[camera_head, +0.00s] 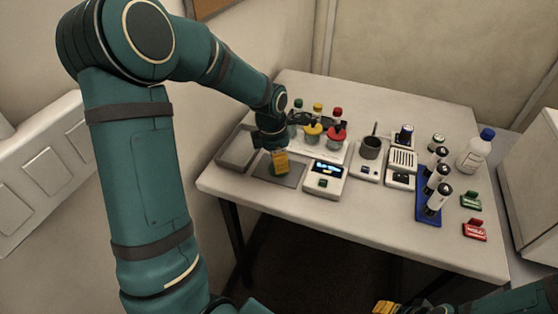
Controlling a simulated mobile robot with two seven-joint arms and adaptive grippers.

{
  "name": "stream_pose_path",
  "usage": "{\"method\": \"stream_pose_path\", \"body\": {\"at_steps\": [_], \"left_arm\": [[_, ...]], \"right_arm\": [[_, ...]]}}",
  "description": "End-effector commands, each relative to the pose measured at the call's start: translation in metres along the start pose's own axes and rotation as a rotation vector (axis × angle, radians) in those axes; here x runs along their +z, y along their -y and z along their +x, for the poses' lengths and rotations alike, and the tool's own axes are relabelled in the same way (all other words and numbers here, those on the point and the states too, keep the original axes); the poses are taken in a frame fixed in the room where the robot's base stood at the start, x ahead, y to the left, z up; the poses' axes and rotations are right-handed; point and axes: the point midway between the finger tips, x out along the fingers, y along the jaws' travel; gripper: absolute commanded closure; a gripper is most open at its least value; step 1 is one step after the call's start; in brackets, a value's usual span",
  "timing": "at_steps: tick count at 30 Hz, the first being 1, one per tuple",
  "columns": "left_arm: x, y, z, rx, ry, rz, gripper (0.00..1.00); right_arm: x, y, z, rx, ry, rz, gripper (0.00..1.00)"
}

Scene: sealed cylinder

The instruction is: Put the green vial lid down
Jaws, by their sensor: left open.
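My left gripper (279,162) points down with its yellow fingers low over the dark grey mat (289,178) at the table's front left. Its jaws are open. A small bit of green shows at the fingertips against the mat; the fingers cover most of it, so I cannot make out the lid's full shape or whether it touches them. A small round container with green on it (438,140) stands at the back right of the table. My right gripper (384,307) shows only as yellow fingertips at the bottom edge; its opening cannot be made out.
A grey tray (236,151) lies left of the mat. Bottles with green, yellow and red tops (317,121) stand behind it. A display device (325,180) is close on the right. A blue rack (428,208) with dark-capped tubes and a blue-capped white bottle (475,153) stand farther right.

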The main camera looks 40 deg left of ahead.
Motion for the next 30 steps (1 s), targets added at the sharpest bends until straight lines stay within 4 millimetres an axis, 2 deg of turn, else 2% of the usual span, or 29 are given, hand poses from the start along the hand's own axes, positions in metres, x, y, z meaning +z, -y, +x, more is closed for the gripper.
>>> {"method": "stream_pose_path", "body": {"at_steps": [1,9,15,21,30], "left_arm": [[0.001,-0.001,-0.012,0.004,0.001,0.0,0.56],[0.001,-0.001,-0.069,0.004,0.002,0.001,0.56],[0.0,0.0,-0.098,0.001,0.001,0.001,0.56],[0.0,0.0,-0.108,0.0,0.0,0.001,0.56],[0.0,0.0,-0.108,-0.001,0.0,0.0,0.56]], "right_arm": [[0.0,0.001,-0.003,0.0,0.001,0.0,0.53],[0.001,0.005,-0.015,0.0,0.005,0.001,0.53],[-0.001,0.007,-0.019,0.0,0.0,0.003,0.53],[-0.002,0.008,-0.021,0.001,-0.002,0.004,0.53],[-0.003,0.008,-0.02,0.001,-0.003,0.004,0.53]]}}
